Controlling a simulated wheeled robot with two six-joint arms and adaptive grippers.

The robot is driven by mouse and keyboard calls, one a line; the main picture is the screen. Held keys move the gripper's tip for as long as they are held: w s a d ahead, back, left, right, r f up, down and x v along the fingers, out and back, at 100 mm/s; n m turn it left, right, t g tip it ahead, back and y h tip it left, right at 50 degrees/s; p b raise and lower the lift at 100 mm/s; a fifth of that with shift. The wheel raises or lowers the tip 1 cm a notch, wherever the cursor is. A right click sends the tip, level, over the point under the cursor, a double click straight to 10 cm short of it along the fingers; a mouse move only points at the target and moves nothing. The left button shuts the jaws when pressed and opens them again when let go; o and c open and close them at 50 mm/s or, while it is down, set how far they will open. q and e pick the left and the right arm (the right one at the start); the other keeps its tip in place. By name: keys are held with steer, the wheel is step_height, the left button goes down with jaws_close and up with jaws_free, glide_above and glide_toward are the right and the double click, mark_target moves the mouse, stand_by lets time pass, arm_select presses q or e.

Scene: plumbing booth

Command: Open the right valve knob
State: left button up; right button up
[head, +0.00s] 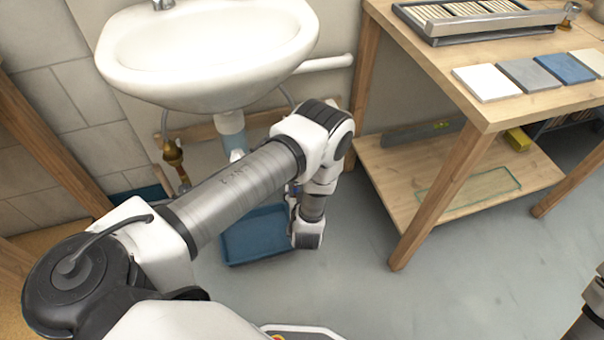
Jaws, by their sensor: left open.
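A brass valve (173,153) with pipework sits on the wall under the left side of the white sink (205,50). I see no second valve knob; my left arm crosses the area under the sink's right side and may hide it. My right gripper is outside the view.
A blue tray (240,246) lies on the floor under the arm. A wooden bench (450,95) at right carries tile samples (528,75) and a rack (480,18); its leg (430,200) stands close to the arm.

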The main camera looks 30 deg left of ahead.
arm_select(q)
steer(key=w+f+n+t+y+b, duration=0.1)
steer(key=w+f+n+y+b, duration=0.35)
steer(key=f+b, duration=0.5)
steer(key=shift+n+y, duration=0.45)
steer(key=shift+y, duration=0.3)
steer(key=b+x, duration=0.1)
steer(key=x, duration=0.1)
steer(key=b+x, duration=0.1)
steer(key=x, duration=0.1)
steer(key=b+x, duration=0.1)
steer(key=x, duration=0.2)
steer(key=shift+s+a+f, duration=0.2)
steer(key=shift+s+a, duration=0.1)
steer(key=shift+w+a+r, duration=0.15)
steer(key=shift+a, duration=0.05)
steer(key=c, duration=1.2)
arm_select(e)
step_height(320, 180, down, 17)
